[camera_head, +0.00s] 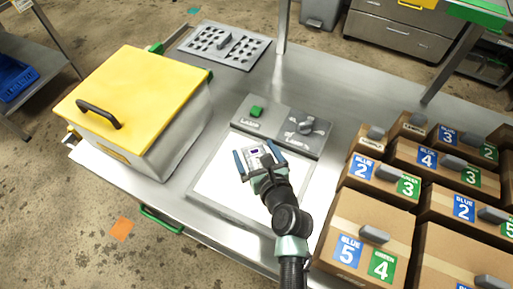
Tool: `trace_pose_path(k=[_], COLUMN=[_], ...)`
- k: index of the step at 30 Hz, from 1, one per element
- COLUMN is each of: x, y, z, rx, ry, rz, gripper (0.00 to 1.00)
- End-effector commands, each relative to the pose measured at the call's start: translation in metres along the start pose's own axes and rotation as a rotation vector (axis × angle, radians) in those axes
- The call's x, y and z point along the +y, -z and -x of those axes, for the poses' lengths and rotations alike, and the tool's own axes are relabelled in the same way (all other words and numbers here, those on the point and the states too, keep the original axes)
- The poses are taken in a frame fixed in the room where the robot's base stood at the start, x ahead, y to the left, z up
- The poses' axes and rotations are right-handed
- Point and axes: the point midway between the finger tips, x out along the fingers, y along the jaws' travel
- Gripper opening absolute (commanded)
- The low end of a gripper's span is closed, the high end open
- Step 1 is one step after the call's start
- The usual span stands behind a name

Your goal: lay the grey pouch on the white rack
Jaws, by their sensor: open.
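My gripper (252,149) is open, its two blue fingers apart above a pale, flat panel (214,190) on the steel table. A small light grey piece with a dark purple mark (255,153) shows between the fingers; it may be the grey pouch, but I cannot tell for sure. I also cannot tell whether the fingers touch it. No white rack is clearly recognisable. A grey plate with rows of holes (237,60) lies at the back of the table.
A steel box with a shut yellow lid (137,88) and black handle stands at the left. A grey block with a green button and a knob (283,123) lies just behind my gripper. Several cardboard boxes with numbered labels (374,225) crowd the right. Bare steel (330,85) shows behind.

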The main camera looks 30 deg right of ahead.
Motion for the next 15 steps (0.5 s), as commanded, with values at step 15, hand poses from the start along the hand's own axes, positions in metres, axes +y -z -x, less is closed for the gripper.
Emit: trace_pose_path(k=[15], x=[0.000], y=[-0.001], z=[0.081], rx=[0.001], ry=[0.002], rz=[-0.002], gripper=[1.00])
